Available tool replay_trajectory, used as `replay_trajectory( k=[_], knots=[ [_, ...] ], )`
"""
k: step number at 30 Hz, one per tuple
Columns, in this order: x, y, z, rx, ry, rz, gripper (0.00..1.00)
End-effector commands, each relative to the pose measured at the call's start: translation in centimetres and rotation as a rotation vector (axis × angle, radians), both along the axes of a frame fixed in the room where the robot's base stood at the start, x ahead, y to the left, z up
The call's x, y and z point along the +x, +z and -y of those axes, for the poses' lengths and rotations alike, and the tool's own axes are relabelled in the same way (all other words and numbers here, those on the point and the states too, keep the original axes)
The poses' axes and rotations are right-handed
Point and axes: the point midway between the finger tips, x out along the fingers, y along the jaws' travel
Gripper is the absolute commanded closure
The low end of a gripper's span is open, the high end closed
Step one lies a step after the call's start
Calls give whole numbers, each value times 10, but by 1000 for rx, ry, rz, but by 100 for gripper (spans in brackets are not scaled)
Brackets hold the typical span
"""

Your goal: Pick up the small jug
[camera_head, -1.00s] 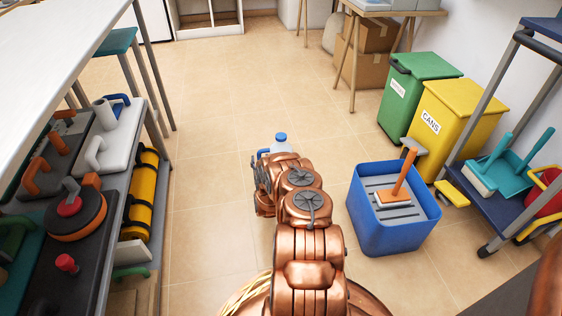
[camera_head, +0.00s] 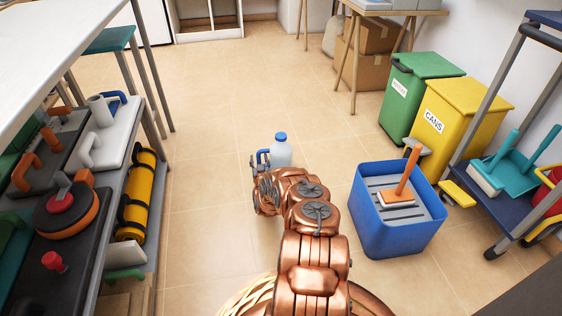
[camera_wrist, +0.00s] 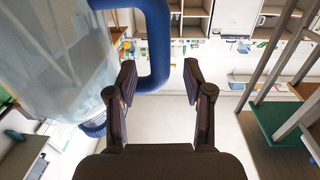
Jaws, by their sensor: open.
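The small jug (camera_head: 281,154) stands on the tiled floor just past the end of my arm. It has a pale, translucent body, a blue cap and a blue handle. Its lower part is hidden by my arm in the head view. In the wrist view the jug body (camera_wrist: 55,60) fills the upper left, and the blue handle (camera_wrist: 160,45) loops into the top middle. My gripper (camera_wrist: 160,80) is open, with the handle's loop reaching in front of or between its fingertips. I cannot tell the exact depth. Nothing is gripped.
A blue bin (camera_head: 397,235) holding a brush stands on the floor to the right. Green (camera_head: 420,92) and yellow (camera_head: 455,115) bins and a cart (camera_head: 500,205) are farther right. A loaded shelf (camera_head: 125,190) runs along the left. The floor beyond the jug is clear.

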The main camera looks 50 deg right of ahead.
Motion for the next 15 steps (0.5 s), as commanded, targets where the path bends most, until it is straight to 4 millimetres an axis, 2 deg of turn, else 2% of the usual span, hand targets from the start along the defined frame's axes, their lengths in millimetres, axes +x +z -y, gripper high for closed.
replay_trajectory(
  k=[6,15],
  knots=[
    [16,-2,14,-1,0,3,49],
    [20,0,17,-1,0,1,49]
  ],
)
